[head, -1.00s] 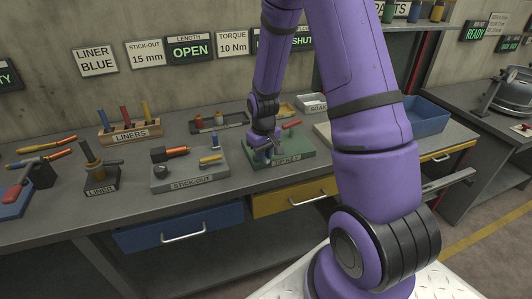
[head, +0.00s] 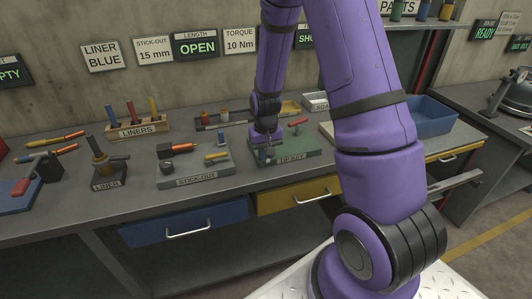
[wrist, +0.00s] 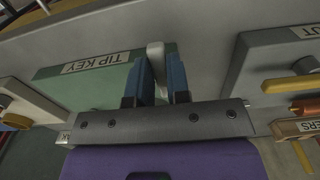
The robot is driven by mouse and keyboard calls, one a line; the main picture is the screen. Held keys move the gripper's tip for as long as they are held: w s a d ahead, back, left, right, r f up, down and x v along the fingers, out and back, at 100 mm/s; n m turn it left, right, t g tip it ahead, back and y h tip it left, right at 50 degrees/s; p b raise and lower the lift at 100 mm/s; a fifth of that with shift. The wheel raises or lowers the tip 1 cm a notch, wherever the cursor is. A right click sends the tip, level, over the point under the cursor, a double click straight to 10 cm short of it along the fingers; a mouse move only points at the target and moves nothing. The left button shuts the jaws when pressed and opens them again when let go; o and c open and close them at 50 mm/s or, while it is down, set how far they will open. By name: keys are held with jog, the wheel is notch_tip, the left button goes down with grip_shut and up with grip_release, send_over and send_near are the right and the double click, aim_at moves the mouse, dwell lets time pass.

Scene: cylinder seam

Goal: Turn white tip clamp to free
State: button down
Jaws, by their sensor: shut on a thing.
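The white tip clamp (wrist: 156,52) shows in the wrist view as a pale bar at the edge of the green TIP KEY block (wrist: 105,85). My gripper (wrist: 160,72) has its two blue fingers shut on the bar, one on each side. In the head view, my gripper (head: 266,152) is low over the left part of the green block (head: 300,151). There the clamp is too small and too covered by the gripper to make out.
The grey STICK-OUT block (head: 196,177) is left of the green block, with a yellow piece (head: 216,156) on it. The LINERS rack (head: 138,130) stands behind. A blue bin (head: 428,118) is at the right. Open bench top lies in front of the blocks.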

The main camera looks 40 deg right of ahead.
jog(key=c, duration=1.1)
grip_release()
notch_tip(320, 180, up, 11)
jog(key=shift+f, duration=0.1)
jog(key=s+a+r+n+t, duration=0.1)
jog(key=s+a+r, duration=0.25)
jog(key=r, duration=0.45)
jog(key=s+a+r+n+t, duration=0.1)
jog(key=s+a+r+t, duration=0.1)
jog(key=s+r, duration=0.4)
jog(key=s+a+r, duration=0.1)
jog(key=s+r, duration=0.2)
jog(key=s, duration=0.1)
jog(key=s+a+r+n+t, duration=0.1)
jog(key=s+r, duration=0.2)
jog(key=s, duration=0.2)
jog(key=s+a+r+t, duration=0.1)
jog(key=s+r, duration=0.2)
jog(key=s, duration=0.2)
jog(key=shift+s+a, duration=0.1)
jog(key=shift+s, duration=0.1)
